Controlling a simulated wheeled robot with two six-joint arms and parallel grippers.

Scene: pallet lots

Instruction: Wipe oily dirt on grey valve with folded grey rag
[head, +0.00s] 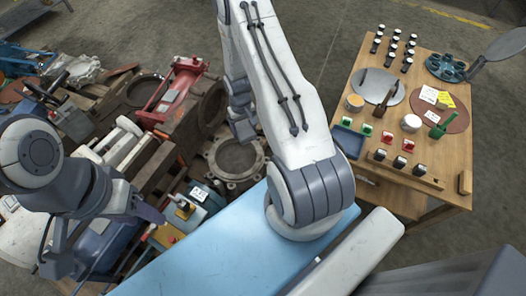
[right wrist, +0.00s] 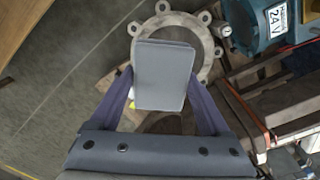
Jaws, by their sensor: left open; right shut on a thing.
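The folded grey rag (right wrist: 163,75) is a flat grey block between the two fingers of my right gripper (right wrist: 163,98), which is shut on it. Behind the rag in the right wrist view is a round grey flange with bolt lugs (right wrist: 208,47), which looks like the grey valve. The rag covers part of it; I cannot tell whether they touch. The flange also shows in the head view (head: 258,172), below my right gripper (head: 245,128), where the rag is not clearly visible. No oily dirt can be made out. My left gripper (head: 150,212) is open and empty at lower left.
A light blue surface (head: 195,262) lies in front. A wooden table (head: 440,172) with small parts stands at right. Floor is clear between.

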